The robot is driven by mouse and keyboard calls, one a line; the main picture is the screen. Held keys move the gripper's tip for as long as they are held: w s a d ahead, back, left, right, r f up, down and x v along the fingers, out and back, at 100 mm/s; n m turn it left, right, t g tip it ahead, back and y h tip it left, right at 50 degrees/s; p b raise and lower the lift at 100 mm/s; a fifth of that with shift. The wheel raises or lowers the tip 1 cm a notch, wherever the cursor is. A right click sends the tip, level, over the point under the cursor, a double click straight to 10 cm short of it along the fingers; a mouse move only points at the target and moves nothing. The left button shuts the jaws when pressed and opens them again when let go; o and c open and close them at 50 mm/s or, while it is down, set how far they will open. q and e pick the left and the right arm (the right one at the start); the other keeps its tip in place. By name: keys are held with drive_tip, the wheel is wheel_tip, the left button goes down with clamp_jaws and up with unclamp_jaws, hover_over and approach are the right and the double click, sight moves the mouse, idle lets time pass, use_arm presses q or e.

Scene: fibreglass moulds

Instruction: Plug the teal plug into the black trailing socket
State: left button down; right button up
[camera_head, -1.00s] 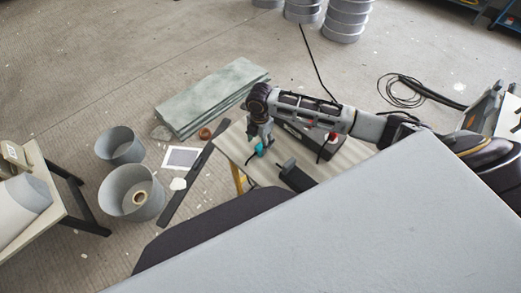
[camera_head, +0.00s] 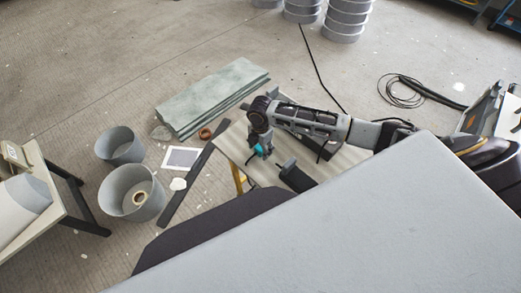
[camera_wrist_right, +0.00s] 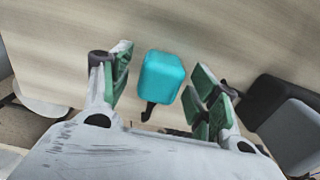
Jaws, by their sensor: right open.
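The teal plug (camera_head: 259,149) lies on the small wood-topped table, partly hidden by my right gripper in the head view. In the right wrist view the teal plug (camera_wrist_right: 162,77) is a rounded block with a short black cord end. My right gripper (camera_wrist_right: 160,82) is open, with its green-padded fingers on either side of the plug and gaps showing on both sides. In the head view the right gripper (camera_head: 263,146) points down at the plug. A black block, apparently the trailing socket (camera_head: 296,177), lies to the right and nearer. My left gripper is not in view.
The small table (camera_head: 232,143) has bare top around the plug. A dark box (camera_head: 325,150) lies partly under my right arm. Grey buckets (camera_head: 121,146) and green-grey sheets (camera_head: 212,97) are on the floor to the left and behind.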

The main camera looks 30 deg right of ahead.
drive_tip(key=shift+f, duration=0.3)
drive_tip(key=shift+c, duration=0.3)
drive_tip(key=c, duration=1)
